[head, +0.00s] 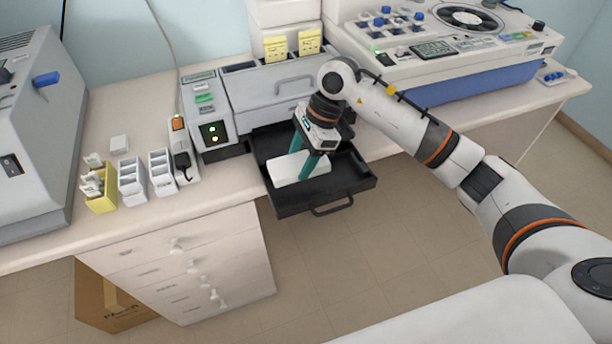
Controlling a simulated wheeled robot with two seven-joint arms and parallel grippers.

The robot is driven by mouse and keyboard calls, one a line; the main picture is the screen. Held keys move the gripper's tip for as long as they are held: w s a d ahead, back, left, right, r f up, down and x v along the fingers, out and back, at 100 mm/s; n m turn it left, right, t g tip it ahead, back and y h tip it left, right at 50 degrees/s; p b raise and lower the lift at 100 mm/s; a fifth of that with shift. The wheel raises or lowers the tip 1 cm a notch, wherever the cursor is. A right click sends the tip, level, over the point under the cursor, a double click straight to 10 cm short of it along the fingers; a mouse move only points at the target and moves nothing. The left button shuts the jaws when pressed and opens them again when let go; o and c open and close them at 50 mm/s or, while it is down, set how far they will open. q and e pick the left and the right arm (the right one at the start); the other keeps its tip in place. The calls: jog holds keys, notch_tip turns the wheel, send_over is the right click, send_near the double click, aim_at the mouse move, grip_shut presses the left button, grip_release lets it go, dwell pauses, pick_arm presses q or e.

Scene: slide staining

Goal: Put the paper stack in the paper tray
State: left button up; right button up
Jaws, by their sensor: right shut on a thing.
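The paper stack (287,172) is white and flat. It shows over the black pulled-out paper tray (353,184), which juts past the counter's front edge below a grey printer-like machine. My right gripper (308,172) reaches down over the tray, its green fingers shut on the stack near its right part. The stack appears inside the tray's walls; whether it touches the tray floor I cannot tell. My left gripper is not in view.
The grey machine (275,95) stands behind the tray. A white power strip (186,160) and small white racks (160,172) stand to the left. A large device (440,50) is at the back right. Drawers (190,260) lie below the counter.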

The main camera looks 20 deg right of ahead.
aim_at(295, 190)
notch_tip(295, 190, down, 3)
jog(key=shift+r+p, duration=0.1)
jog(key=shift+p, duration=0.2)
notch_tip(295, 190, down, 3)
jog(key=shift+f+p, duration=0.1)
jog(key=shift+p, duration=0.4)
jog(key=shift+f, duration=0.2)
jog(key=shift+f+b, duration=0.2)
jog(key=shift+b, duration=0.15)
jog(key=o, duration=1)
jog(key=shift+r, duration=0.1)
jog(key=shift+o, duration=0.2)
